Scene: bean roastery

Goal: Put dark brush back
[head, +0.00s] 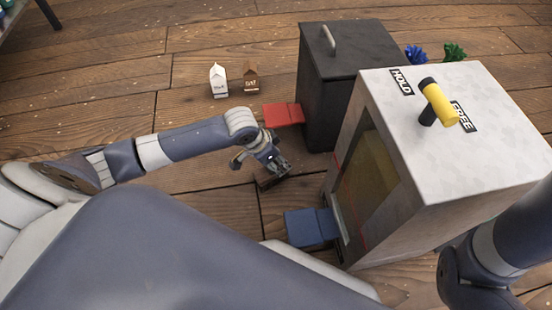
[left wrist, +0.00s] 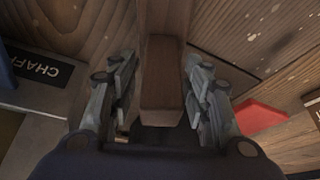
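A brown wooden bar (left wrist: 161,85), possibly the handle of the dark brush, lies between the fingers of my left gripper (left wrist: 162,80) in the left wrist view. No bristles show. In the head view my left gripper (head: 277,168) is low, between the red tray and the blue tray, with the dark brown bar (head: 268,183) at its tips. The bar's height above the floor is hard to tell. My right arm shows at the lower right of the head view, but its gripper is out of sight.
A pale machine (head: 480,130) with a yellow HOLD/FREE lever (head: 440,104) and a blue tray (head: 312,228) stands right. A black cabinet (head: 350,65) and red tray (head: 284,114) are behind. Two small cartons (head: 219,80) stand on the floor. Blue (head: 416,54) and green (head: 453,52) bristly things show beyond.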

